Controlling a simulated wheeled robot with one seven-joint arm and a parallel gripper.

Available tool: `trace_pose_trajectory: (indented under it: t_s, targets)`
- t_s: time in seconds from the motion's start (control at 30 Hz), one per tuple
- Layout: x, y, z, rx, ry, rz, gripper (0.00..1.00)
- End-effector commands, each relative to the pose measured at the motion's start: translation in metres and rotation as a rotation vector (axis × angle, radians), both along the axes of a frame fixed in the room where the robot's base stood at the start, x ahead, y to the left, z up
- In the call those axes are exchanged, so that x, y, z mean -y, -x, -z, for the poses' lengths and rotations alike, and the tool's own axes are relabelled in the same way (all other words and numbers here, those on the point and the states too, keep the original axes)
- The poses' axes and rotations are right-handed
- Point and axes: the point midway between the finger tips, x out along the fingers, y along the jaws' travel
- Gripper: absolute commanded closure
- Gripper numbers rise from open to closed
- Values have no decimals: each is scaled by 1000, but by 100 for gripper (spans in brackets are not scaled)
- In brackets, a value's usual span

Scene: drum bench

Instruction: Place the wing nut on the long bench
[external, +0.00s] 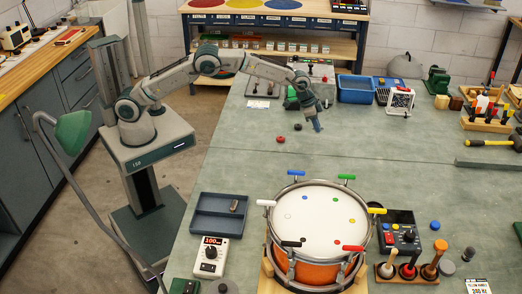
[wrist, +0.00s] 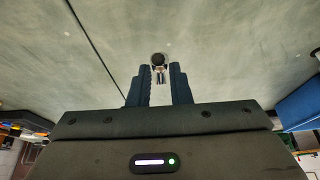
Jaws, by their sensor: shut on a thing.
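My gripper (external: 317,129) points down over the far part of the long grey-green bench (external: 235,150). In the wrist view its two dark blue fingers (wrist: 160,84) are closed on a small metallic piece with a dark round end, which I take to be the wing nut (wrist: 160,65). Its wings are not clear at this size, and in the external view it is too small to make out. The bench top (wrist: 225,55) fills most of the wrist view beyond the fingertips. I cannot tell whether the held piece touches the bench.
A red disc (external: 280,139) and a dark disc lie left of my gripper. A blue bin (external: 355,90) and a white-framed box (external: 400,102) stand behind to the right. The drum (external: 320,225) stands nearer the front, with a grey tray (external: 205,222) left of it. Bare bench lies between.

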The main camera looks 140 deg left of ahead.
Motion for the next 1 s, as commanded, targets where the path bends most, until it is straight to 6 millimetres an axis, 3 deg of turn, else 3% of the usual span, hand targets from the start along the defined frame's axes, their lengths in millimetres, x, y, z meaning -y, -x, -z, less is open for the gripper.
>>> trace_pose_trajectory:
  t_s: [0.33, 0.7, 0.73, 0.8, 1.0]
  targets:
    - [0, 0, 38, -1, 1, 0, 100]
    - [-1, 0, 45, 1, -1, 0, 100]
    - [-1, 0, 45, 1, -1, 0, 79]
    - [-1, 0, 43, 1, -1, 0, 60]
    - [0, 0, 43, 0, 0, 0, 60]
